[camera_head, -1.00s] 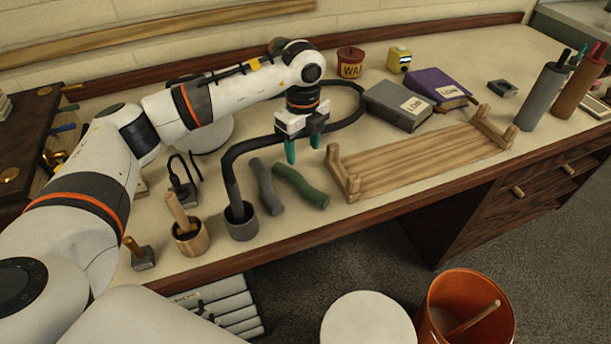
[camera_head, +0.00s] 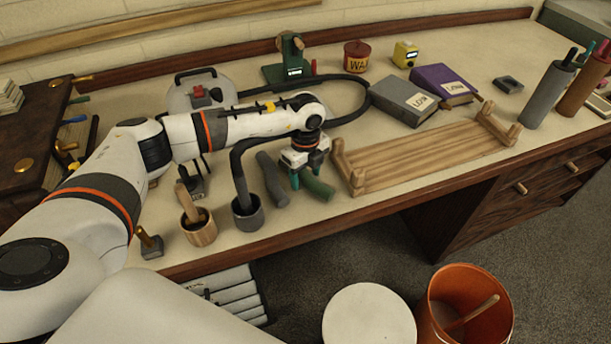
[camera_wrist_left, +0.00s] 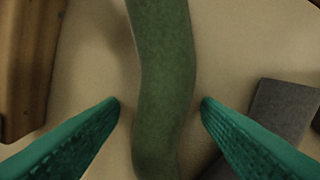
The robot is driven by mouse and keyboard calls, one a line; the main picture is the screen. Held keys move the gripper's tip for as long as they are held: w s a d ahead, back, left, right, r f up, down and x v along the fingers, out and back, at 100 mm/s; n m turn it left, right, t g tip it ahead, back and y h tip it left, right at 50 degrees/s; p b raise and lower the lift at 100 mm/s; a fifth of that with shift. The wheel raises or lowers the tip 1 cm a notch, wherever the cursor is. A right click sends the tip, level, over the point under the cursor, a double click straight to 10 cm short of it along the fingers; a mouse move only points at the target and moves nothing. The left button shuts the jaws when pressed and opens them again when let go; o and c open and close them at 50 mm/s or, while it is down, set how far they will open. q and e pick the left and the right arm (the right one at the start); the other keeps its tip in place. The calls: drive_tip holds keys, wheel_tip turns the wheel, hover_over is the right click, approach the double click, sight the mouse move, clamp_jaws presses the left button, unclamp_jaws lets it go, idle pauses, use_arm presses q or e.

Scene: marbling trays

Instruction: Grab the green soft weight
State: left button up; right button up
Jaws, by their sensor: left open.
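The green soft weight (camera_head: 318,188) is a curved, sausage-like roll lying on the desk. In the head view my left gripper (camera_head: 302,182) is over it and hides part of it. In the left wrist view the green weight (camera_wrist_left: 165,90) runs between the two teal fingers (camera_wrist_left: 160,105). The fingers are open, one on each side of it, with gaps to both sides. A grey soft weight (camera_head: 271,180) lies to the left of the green one; a grey piece also shows at the right of the wrist view (camera_wrist_left: 285,112). My right gripper is not in view.
A wooden cradle (camera_head: 425,158) stands close to the right of the weight. A grey cup (camera_head: 248,217) with a black tube stands left, beside a wooden mortar (camera_head: 199,231). Two books lie behind the cradle. The desk's front edge is near.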

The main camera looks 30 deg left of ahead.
use_arm(q)
drive_tip(key=shift+r, duration=0.1)
clamp_jaws()
